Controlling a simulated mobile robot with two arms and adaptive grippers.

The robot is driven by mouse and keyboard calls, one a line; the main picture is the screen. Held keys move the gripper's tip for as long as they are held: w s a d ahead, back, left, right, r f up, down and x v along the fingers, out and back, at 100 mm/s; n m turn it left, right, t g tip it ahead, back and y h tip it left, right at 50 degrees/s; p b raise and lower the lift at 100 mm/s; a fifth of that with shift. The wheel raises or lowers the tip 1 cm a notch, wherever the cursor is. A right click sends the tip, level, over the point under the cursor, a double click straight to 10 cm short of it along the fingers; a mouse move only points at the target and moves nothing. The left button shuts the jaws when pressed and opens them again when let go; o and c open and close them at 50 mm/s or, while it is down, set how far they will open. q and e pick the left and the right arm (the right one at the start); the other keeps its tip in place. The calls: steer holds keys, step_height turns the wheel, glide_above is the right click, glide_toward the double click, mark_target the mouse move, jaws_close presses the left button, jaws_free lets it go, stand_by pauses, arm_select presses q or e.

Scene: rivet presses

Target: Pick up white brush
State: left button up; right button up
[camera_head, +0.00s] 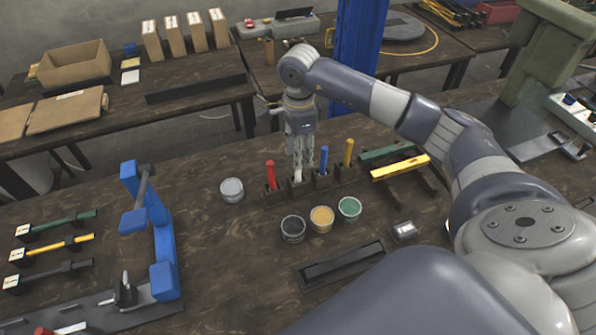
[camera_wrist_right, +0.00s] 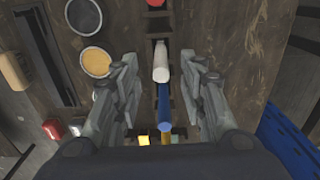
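The white brush (camera_head: 297,176) stands upright in a dark holder (camera_head: 334,185) on the workbench, between the red brush (camera_head: 270,175) and the blue brush (camera_head: 324,158). A yellow brush (camera_head: 348,152) stands at the holder's right end. My right gripper (camera_head: 303,166) points down right at the white brush and partly covers it. In the right wrist view the white brush (camera_wrist_right: 161,62) lies between the spread fingers (camera_wrist_right: 166,75), with clear gaps on both sides. My left gripper does not show.
Cups stand close to the holder: a grey one (camera_head: 231,189), a dark one (camera_head: 293,229), an orange one (camera_head: 321,219) and a green one (camera_head: 349,208). A blue press (camera_head: 163,240) stands on the left. A dark tray (camera_head: 340,266) lies in front.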

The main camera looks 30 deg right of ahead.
steer(key=p, duration=0.2)
glide_above(298, 181)
steer(key=f, duration=0.4)
steer(key=shift+w+d+f, duration=0.1)
steer(key=shift+w+d, duration=0.15)
steer(key=shift+w, duration=0.05)
steer(key=shift+w+f, duration=0.1)
steer(key=shift+f, duration=0.45)
jaws_close()
